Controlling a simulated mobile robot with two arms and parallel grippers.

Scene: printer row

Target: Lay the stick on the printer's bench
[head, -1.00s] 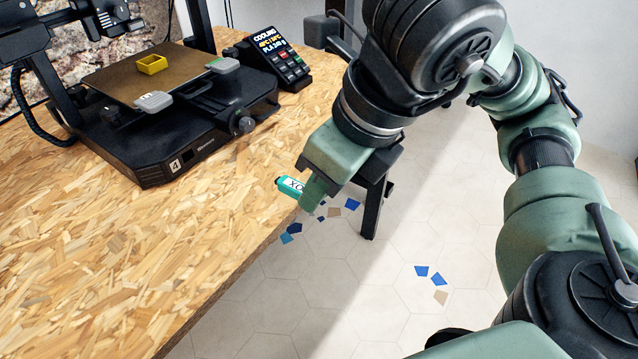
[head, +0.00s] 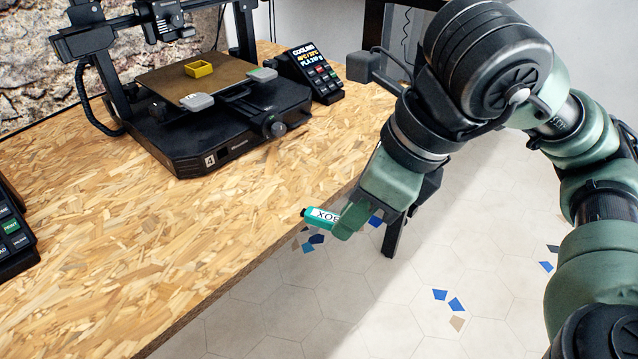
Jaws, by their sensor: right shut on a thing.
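The stick (head: 322,216) is small and teal with a white label and a dark tip. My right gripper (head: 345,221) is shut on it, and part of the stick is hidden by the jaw. The stick shows in front of the bench's right edge, over the floor in the picture. The printer's bench (head: 170,240) is a chipboard top on the left. The black printer (head: 215,125) stands on it, with a small yellow open box (head: 199,69) on its plate. My left gripper is not in view.
A control box with a lit screen (head: 310,75) stands right of the printer. Another dark keypad box (head: 14,232) shows at the left edge. The bench's front middle is bare. Tiled floor lies to the right.

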